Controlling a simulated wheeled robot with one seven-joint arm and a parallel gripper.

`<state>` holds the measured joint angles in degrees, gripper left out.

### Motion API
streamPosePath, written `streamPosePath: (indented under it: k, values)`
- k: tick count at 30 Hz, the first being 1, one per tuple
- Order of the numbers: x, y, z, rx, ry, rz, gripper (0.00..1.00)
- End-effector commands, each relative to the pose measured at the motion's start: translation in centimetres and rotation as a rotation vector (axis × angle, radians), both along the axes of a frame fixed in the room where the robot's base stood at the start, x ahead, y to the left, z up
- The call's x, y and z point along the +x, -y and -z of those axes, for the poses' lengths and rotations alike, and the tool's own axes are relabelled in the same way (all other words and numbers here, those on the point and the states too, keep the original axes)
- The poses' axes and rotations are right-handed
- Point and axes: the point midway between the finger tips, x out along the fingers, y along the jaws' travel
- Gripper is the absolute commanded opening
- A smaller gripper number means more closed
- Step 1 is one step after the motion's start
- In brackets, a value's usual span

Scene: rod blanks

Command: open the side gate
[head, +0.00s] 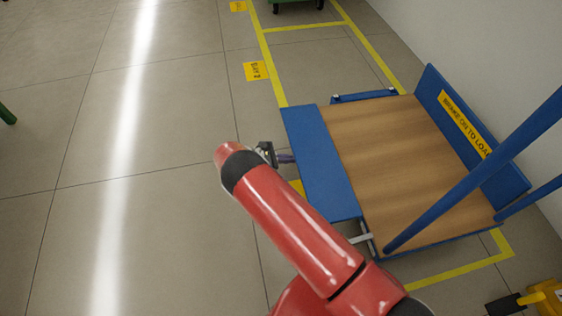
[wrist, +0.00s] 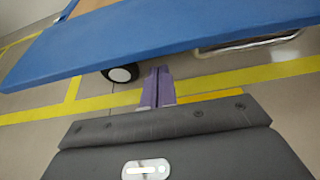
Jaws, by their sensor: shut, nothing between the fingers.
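A blue side gate (head: 318,160) lies folded outward along the left side of the cart's wooden deck (head: 395,165). Its exact tilt is hard to tell. In the wrist view the gate (wrist: 150,45) crosses the top as a broad blue panel. My gripper (head: 288,158) is at the gate's outer left edge, with its purple fingers pointing toward it. In the wrist view the fingers (wrist: 158,85) are together and empty, just below the gate's edge. I cannot tell whether they touch it.
A blue end panel (head: 470,130) with a yellow label stands at the right, by the wall. A blue rail (head: 480,175) slants over the deck. A silver bar (head: 361,238) shows under the gate's near end. A cart wheel (wrist: 121,73) is below the gate.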

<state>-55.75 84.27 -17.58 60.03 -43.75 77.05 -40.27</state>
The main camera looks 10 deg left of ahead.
Motion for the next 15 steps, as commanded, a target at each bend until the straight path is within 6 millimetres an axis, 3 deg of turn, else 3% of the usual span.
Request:
streamPosePath:
  k: [5, 15]
  values:
    - [-0.06, 0.14, -1.21, -0.002, -0.002, 0.001, 0.00]
    - [-0.06, 0.16, -1.38, -0.003, -0.002, 0.001, 0.00]
